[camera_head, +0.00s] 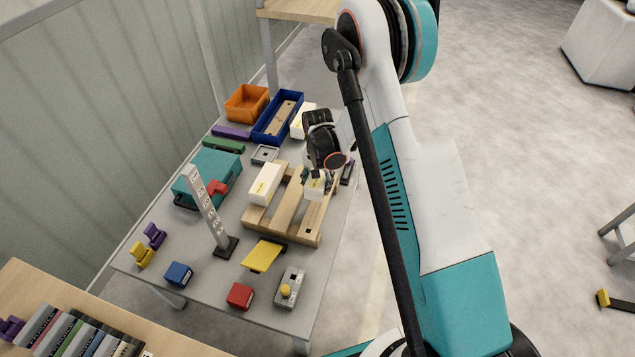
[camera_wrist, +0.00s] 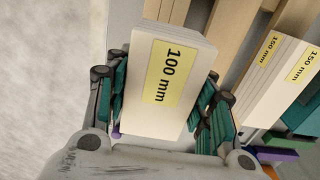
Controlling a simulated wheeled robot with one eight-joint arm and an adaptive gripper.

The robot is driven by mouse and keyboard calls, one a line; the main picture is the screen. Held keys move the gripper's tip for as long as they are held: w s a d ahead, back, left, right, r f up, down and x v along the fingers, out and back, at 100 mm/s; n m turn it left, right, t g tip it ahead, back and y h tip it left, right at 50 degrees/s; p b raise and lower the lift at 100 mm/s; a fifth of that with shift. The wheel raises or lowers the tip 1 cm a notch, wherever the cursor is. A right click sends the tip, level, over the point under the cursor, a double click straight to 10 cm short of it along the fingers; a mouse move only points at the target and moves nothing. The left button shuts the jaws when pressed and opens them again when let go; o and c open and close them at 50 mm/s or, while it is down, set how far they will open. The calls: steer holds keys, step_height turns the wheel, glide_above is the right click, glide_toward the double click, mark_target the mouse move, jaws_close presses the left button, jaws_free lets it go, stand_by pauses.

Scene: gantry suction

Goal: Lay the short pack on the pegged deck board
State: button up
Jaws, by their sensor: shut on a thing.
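The short pack (camera_wrist: 165,85), cream-white with a yellow "100 mm" label, is held between the green-padded fingers of my gripper (camera_wrist: 162,100) in the wrist view. In the head view my gripper (camera_head: 315,176) points down, shut on this pack (camera_head: 314,190) over the right side of the wooden slatted deck (camera_head: 285,222). I cannot tell whether the pack touches the right-hand board (camera_head: 312,220). Any pegs are too small or hidden to see.
On the grey table, a blue bin (camera_head: 260,132) with a board inside and an orange bin (camera_head: 245,104) stand at the back. A teal case (camera_head: 210,172) and a power-strip post (camera_head: 207,205) stand left. A yellow plate (camera_head: 263,257) and red block (camera_head: 241,296) lie in front.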

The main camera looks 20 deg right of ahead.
step_height(320, 180, down, 3)
steer(key=shift+r+b, duration=0.2)
steer(key=shift+b, duration=0.55)
steer(key=shift+f, duration=1.15)
steer(key=shift+f, duration=1)
steer(key=o, duration=1.3)
step_height(320, 180, up, 12)
steer(key=shift+f, duration=0.1)
